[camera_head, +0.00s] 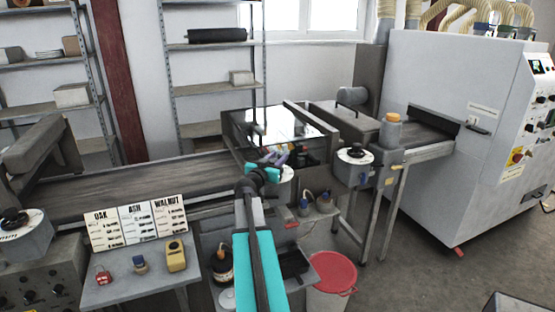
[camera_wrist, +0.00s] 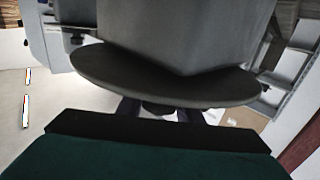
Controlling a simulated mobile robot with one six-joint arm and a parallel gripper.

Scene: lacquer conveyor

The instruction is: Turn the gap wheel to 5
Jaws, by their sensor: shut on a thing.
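My gripper (camera_head: 278,160) is at the middle of the conveyor line, in front of the glossy dark panel. It is at a wheel with a white dial (camera_head: 287,174), which my gripper and arm mostly hide. In the wrist view my dark fingers (camera_wrist: 158,112) are close around a small dark part below a wide dark rounded disc (camera_wrist: 160,82). I take this part to be the wheel's handle. The dial's numbers and pointer cannot be read. Two other dial wheels show, one at right (camera_head: 353,154) and one at far left (camera_head: 14,222); no label names any as the gap wheel.
A side table (camera_head: 130,285) with OAK, ASH and WALNUT cards (camera_head: 138,222) and small items stands left of my arm. The large grey machine (camera_head: 430,130) stands beyond.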

